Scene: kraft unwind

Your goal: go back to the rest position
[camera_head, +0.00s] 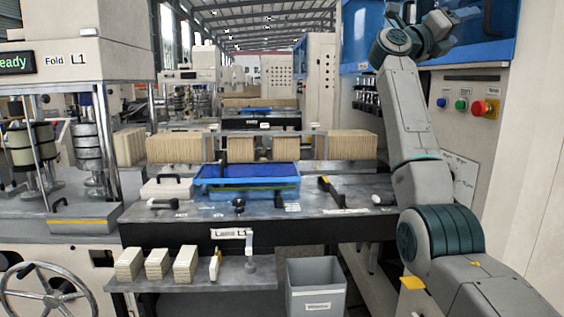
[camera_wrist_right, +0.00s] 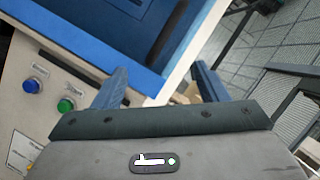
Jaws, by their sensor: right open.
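My right arm rises along the right side of the head view. Its gripper (camera_head: 456,16) is raised at the top right, in front of the blue-fronted machine (camera_head: 361,40). In the right wrist view the gripper (camera_wrist_right: 160,84) shows two blue fingers spread apart with nothing between them. The blue machine panel (camera_wrist_right: 85,40) and its edge lie beyond the fingers. Whether the fingers touch the machine cannot be told. My left gripper is not in view.
A grey work table (camera_head: 270,209) carries a blue tray (camera_head: 215,184). Kraft stacks (camera_head: 350,145) stand behind it. A lower shelf (camera_head: 205,278) holds small stacks. A grey bin (camera_head: 317,288) stands below. Push buttons (camera_head: 461,104) and a red stop button (camera_head: 490,110) are near my right arm.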

